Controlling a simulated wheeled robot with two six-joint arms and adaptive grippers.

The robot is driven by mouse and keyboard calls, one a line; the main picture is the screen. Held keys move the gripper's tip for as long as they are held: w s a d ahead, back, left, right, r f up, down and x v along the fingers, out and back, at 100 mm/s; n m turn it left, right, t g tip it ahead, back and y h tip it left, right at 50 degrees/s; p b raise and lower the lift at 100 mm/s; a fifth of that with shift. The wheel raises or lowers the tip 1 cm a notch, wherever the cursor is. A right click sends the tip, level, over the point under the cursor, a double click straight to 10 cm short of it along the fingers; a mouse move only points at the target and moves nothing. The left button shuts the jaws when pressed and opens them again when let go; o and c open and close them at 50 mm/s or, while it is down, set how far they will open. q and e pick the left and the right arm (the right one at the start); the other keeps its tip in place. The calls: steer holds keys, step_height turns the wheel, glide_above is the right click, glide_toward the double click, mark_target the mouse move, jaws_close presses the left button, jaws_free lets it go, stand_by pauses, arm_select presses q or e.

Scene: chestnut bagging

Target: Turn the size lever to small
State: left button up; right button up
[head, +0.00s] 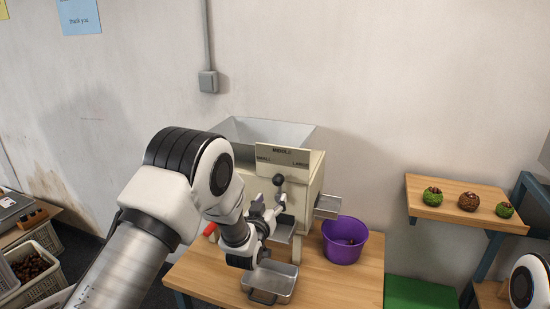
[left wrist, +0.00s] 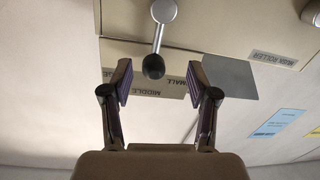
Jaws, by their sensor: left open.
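The size lever is a grey metal arm with a black ball knob (head: 279,180) on the front of the cream machine (head: 312,185). Its knob (left wrist: 153,66) stands near the MIDDLE mark in the left wrist view, the lever close to upright. The label plate (head: 283,158) above it reads SMALL at left, MIDDLE at top and LARGE at right. My left gripper (head: 270,207) is open just in front of the lever. In the left wrist view its fingertips (left wrist: 159,80) are on either side of the knob, with gaps. My right gripper is out of view.
A metal tray (head: 268,283) sits on the wooden table (head: 350,286) below my left gripper. A purple bucket (head: 345,241) stands right of the machine, under a side chute (head: 327,206). A wall shelf (head: 466,205) at right holds three chestnut-like balls. Crates stand at left.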

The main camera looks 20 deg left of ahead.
mark_target(276, 184)
arm_select(q)
step_height(276, 184, up, 2)
steer(key=shift+w+d+r, duration=0.1)
steer(key=shift+r, duration=0.15)
steer(key=shift+d+r, duration=0.1)
steer(key=shift+r, duration=0.2)
steer(key=shift+w+r+p, duration=0.25)
steer(key=shift+w+p, duration=0.5)
steer(key=shift+w, duration=0.4)
steer(key=w, duration=0.2)
steer(key=w+f+p, duration=0.1)
steer(key=w, duration=0.1)
steer(key=shift+w+a+f, duration=0.15)
steer(key=shift+w+a, duration=0.05)
steer(key=shift+w, duration=0.15)
steer(key=shift+s+d+r, duration=0.1)
steer(key=shift+s+r, duration=0.15)
steer(key=shift+r, duration=0.05)
steer(key=shift+w+f, duration=0.15)
jaws_close()
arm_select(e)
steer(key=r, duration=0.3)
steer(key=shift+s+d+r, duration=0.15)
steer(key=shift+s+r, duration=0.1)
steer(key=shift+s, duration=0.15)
